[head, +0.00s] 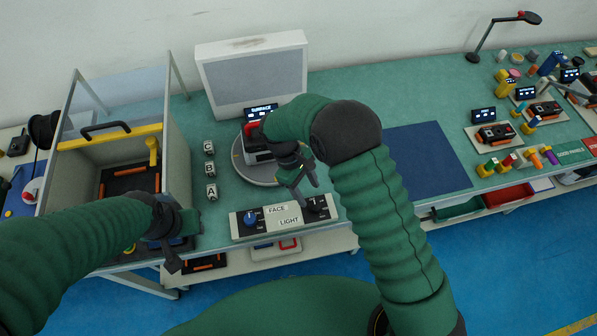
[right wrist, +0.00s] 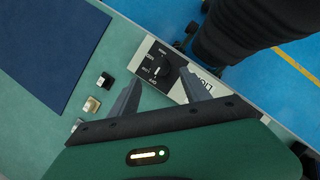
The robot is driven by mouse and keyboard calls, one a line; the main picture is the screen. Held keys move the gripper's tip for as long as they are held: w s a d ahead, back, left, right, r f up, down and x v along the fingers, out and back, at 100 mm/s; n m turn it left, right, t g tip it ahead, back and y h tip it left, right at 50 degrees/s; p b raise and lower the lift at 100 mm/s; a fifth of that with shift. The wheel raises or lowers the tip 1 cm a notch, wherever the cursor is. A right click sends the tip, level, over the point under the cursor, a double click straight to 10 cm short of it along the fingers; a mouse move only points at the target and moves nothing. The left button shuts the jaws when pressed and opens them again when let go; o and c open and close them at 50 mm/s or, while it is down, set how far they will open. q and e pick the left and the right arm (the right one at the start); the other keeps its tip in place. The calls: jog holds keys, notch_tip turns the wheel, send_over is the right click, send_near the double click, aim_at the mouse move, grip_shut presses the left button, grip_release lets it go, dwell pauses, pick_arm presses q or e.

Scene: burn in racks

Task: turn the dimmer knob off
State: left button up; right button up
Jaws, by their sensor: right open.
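The control panel (head: 240,228), marked FACE and LIGHT, lies along the bench's front edge. A blue knob (head: 250,217) is at its left end. A black dimmer knob (head: 316,203) is at its right end, by the LIGHT label. In the right wrist view, the black knob (right wrist: 161,70) has printed marks around it. My right gripper (head: 308,191) is open and empty. It hangs just over the right end of the panel, its fingers (right wrist: 162,80) on either side of the knob in that view; contact is not clear. My left gripper (head: 173,262) is low at the left; its jaws are unclear.
A round turntable (head: 242,171) with a device stands behind the panel, partly behind my right arm. A blue mat (head: 425,160) lies right. Small cubes (right wrist: 104,80) sit near the panel.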

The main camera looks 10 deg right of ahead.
jog(key=b+v, duration=0.1)
jog(key=v, duration=0.9)
jog(key=shift+a+r, duration=0.25)
jog(key=shift+r, duration=0.05)
jog(key=shift+w, duration=0.1)
jog(key=r+m+t+y, duration=0.1)
jog(key=m+t+y, duration=0.1)
jog(key=m, duration=0.2)
send_over(317, 202)
jog(key=s+d+m+t+y, duration=0.1)
jog(key=s+d+m+t, duration=0.2)
jog(key=s, duration=0.6)
jog(key=d+m, duration=0.2)
jog(key=d, duration=0.1)
jog(key=shift+s+m+t, duration=0.3)
jog(key=shift+s, duration=0.05)
jog(key=shift+s+d+f, duration=0.1)
jog(key=shift+s, duration=0.05)
jog(key=shift+d, duration=0.1)
